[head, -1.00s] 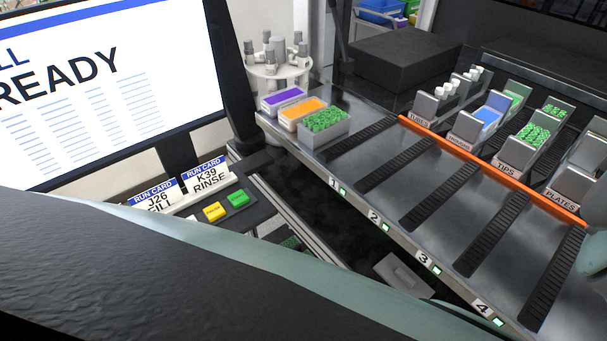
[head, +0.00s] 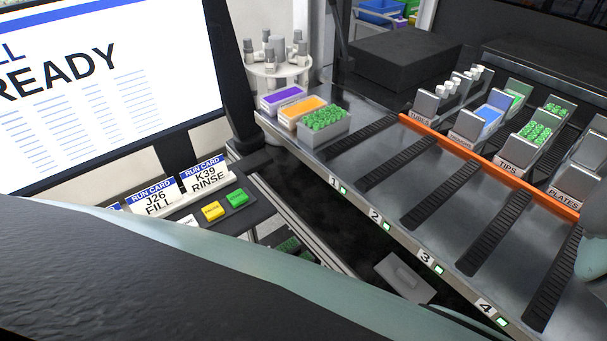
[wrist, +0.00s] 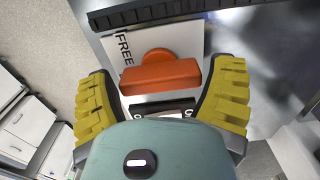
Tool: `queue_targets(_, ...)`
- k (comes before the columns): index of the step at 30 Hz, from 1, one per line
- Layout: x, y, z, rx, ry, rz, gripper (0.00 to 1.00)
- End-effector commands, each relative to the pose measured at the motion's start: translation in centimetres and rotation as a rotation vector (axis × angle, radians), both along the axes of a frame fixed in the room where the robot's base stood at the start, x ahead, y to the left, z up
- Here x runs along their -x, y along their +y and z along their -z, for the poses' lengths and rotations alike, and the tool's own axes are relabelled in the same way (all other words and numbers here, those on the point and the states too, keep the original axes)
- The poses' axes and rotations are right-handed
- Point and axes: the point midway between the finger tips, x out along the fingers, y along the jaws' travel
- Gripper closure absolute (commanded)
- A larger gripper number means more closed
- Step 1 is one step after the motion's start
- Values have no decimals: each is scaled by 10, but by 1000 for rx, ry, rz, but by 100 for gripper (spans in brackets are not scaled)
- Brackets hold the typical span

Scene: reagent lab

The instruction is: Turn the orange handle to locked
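The orange handle (wrist: 160,77) shows in the wrist view as a bar lying nearly level across the picture, with a round orange hub behind its upper edge. A white label (wrist: 126,48) reading FREE is at its upper left. A second dark label (wrist: 162,106) below the bar is mostly hidden by my gripper body. My gripper (wrist: 167,72) is open, with one yellow-padded finger on each side of the handle. A gap shows at the left end; the right end is close to the right finger, and contact cannot be told. The handle is not visible in the head view.
In the head view, a metal deck (head: 345,160) with dark slotted tracks carries racks and an orange rail (head: 480,158). A screen (head: 100,90) reading READY stands left, above run cards (head: 205,178) and yellow and green buttons (head: 237,198). My arm covers the foreground.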

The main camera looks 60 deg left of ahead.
Motion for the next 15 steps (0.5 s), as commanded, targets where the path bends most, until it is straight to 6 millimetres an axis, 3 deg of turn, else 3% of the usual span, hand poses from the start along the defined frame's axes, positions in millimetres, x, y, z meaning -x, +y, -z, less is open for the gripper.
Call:
queue_targets(5,0,0,0,-1,0,-2,0)
queue_targets(15,-1,0,-6,2,-2,-3,0)
